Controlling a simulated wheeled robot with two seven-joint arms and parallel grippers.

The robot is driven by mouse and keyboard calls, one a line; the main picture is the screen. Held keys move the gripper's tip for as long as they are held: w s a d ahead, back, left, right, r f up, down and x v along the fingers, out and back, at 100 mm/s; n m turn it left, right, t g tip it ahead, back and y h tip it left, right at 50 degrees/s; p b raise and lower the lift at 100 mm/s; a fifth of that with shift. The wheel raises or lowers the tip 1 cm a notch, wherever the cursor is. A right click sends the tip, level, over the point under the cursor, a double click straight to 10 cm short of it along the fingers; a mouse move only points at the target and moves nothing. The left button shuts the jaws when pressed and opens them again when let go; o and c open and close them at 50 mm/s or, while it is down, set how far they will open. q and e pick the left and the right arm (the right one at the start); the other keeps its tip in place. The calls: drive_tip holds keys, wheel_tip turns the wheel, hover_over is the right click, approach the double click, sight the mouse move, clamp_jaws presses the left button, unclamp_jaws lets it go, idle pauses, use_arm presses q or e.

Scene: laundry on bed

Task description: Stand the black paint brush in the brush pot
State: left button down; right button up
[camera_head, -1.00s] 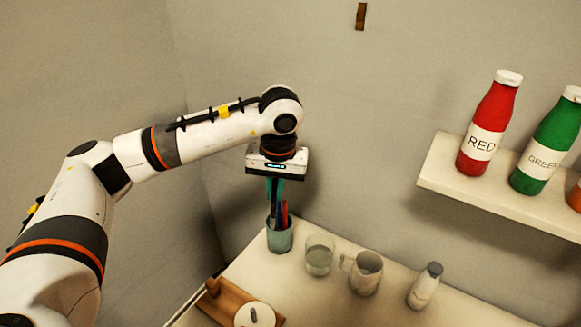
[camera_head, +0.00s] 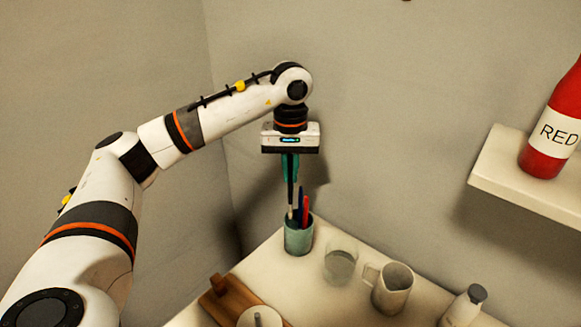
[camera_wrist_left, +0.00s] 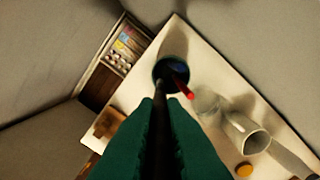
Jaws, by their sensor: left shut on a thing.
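The brush pot (camera_head: 298,240) is a grey-green cup at the back corner of the table in the head view. Its round mouth shows in the left wrist view (camera_wrist_left: 171,68). My left gripper (camera_head: 290,178) is above the pot, its green fingers pointing down. It is shut on the black paint brush (camera_head: 290,196), which hangs nearly upright with a paler lower end at the pot's mouth. I cannot tell how far that end is inside. In the left wrist view the dark brush (camera_wrist_left: 162,125) runs between the fingers toward the pot. My right gripper is not in view.
A red brush (camera_head: 306,211) and a blue one (camera_head: 300,203) stand in the pot. A glass (camera_head: 340,262), a mug (camera_head: 393,288) and a bottle (camera_head: 465,306) stand to its right. A wooden board (camera_head: 232,298) lies in front. A shelf (camera_head: 515,190) holds a red bottle.

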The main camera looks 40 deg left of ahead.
use_arm(q)
wheel_tip(320, 180, down, 2)
drive_tip(key=shift+f+b, duration=0.25)
drive_tip(key=shift+b, duration=0.45)
drive_tip(key=shift+f+b, duration=1.25)
drive_tip(key=shift+f, duration=0.7)
drive_tip(key=c, duration=1.4)
unclamp_jaws()
drive_tip(key=shift+c, duration=0.2)
wheel_tip(320, 180, up, 12)
drive_tip(key=shift+r+p, duration=0.1)
drive_tip(key=shift+p, duration=0.85)
